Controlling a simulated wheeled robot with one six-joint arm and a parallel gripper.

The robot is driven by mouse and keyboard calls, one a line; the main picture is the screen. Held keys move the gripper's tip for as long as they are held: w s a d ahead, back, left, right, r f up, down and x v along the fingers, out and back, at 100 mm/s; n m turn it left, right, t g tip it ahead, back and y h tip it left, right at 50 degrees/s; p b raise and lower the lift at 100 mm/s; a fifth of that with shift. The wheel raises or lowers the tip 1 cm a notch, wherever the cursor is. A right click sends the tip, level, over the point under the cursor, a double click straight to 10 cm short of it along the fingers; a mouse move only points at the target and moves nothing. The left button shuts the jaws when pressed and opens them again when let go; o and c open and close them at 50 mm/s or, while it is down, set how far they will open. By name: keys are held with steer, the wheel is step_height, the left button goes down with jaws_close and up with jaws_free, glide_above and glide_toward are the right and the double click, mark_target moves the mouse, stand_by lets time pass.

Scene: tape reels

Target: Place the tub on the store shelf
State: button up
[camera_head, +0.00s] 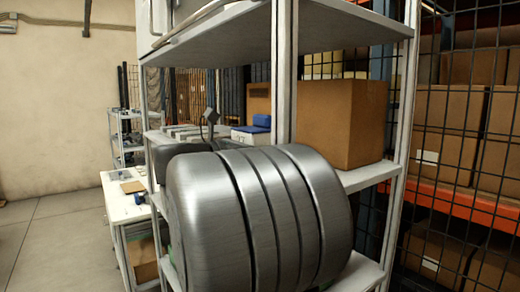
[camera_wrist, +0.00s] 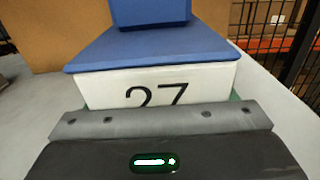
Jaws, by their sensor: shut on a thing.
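The tub (camera_wrist: 165,84) is white with a blue lid, a blue knob on top and a black "27" on its front. The tub looks level at the height of the middle shelf board (camera_head: 368,177). I cannot tell whether it rests on the board or hangs just above it.
A large cardboard box (camera_head: 341,123) stands on the shelf to the right of the tub. An upper board (camera_head: 340,25) hangs over it. My own grey arm hides much of the front. A white table (camera_head: 122,207) stands at left; wire mesh (camera_head: 440,130) is at right.

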steer(key=o, duration=1)
steer(key=v, duration=1.2)
steer(key=shift+r, duration=0.1)
